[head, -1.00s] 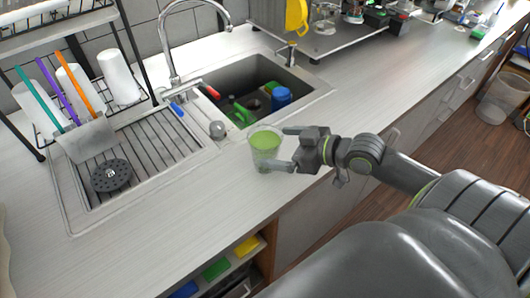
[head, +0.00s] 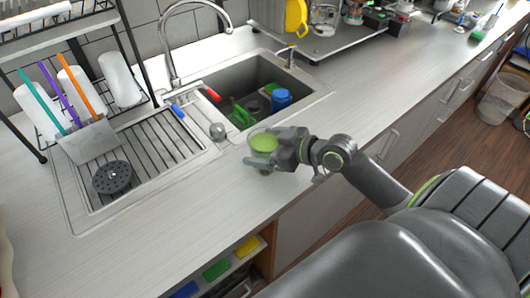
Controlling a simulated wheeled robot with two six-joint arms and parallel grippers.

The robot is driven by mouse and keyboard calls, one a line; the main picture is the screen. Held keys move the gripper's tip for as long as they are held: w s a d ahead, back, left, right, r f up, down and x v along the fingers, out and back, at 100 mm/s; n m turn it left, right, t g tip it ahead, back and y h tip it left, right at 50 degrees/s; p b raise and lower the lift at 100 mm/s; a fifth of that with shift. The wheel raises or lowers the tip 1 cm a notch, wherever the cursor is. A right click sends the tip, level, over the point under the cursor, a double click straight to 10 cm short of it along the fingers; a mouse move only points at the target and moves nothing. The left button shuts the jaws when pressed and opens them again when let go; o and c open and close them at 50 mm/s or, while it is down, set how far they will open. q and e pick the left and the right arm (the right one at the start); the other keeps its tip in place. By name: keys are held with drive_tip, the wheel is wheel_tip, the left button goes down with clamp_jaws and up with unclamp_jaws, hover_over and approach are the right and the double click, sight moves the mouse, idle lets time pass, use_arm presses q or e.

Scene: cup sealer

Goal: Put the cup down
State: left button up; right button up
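A clear cup with green contents (head: 263,142) is upright at the counter's front part, just in front of the sink. My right gripper (head: 265,146) comes from the right with one finger on the far side of the cup and one on the near side. The near finger covers part of the cup's lower wall. I cannot tell whether the fingers press on the cup or whether its base touches the counter. My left gripper is out of view.
The sink (head: 300,75) holds green and blue items behind the cup. A drying rack (head: 140,160) with a dark round disc (head: 112,178) lies to the left. The counter (head: 150,240) at the front left is bare.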

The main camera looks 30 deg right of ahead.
drive_tip(key=shift+r, duration=0.15)
drive_tip(key=c, duration=1.3)
